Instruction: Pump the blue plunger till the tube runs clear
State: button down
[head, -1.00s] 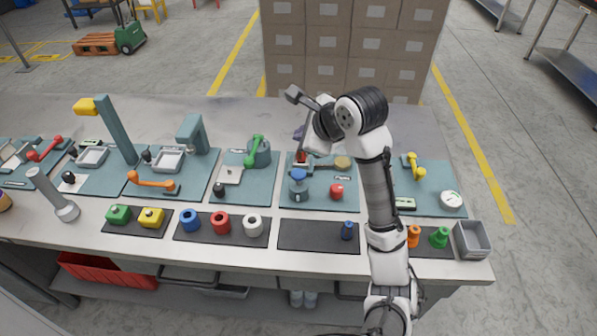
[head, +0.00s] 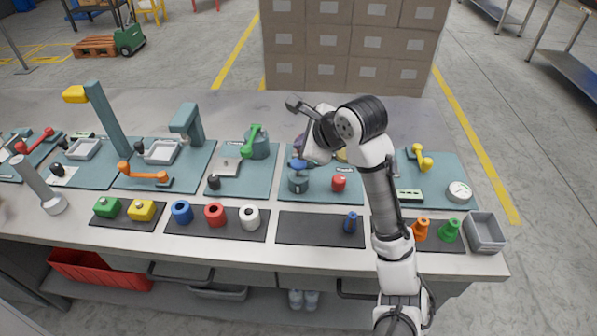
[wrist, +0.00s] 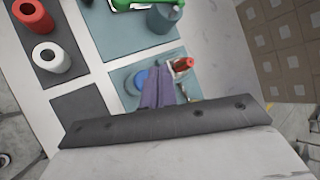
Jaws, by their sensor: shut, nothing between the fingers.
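The blue plunger (head: 302,163) has a blue cap standing above a blue-grey cylinder (head: 298,182) on a teal board. In the wrist view the blue cap (wrist: 140,80) is seen from above. My gripper (wrist: 160,74) is shut and empty, its purplish fingers pointing at the board. In the wrist view the fingertips overlap the cap's right side; I cannot tell whether they touch it. In the head view my gripper (head: 301,147) is at the cap. A red piece in a pale holder (wrist: 183,63), possibly the tube, is just right of the fingers.
A red knob (head: 339,183) stands right of the cylinder. A green-handled device (head: 255,143) is to the left. A dark mat with a blue bottle (head: 350,222) lies in front. A grey bin (head: 485,232) is at the right edge.

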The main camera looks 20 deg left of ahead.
aim_at(299, 162)
jog(key=shift+f, duration=1.15)
jog(key=shift+f, duration=0.15)
dwell(1.0)
jog(key=shift+f, duration=0.3)
jog(key=shift+f, duration=1.3)
dwell(1.1)
jog(key=shift+r, duration=0.15)
jog(key=shift+r+p, duration=1.6)
jog(key=shift+p, duration=0.9)
notch_tip(299, 162, up, 2)
jog(key=shift+r+p, duration=0.2)
jog(key=shift+p, duration=0.65)
jog(key=shift+r, duration=1.25)
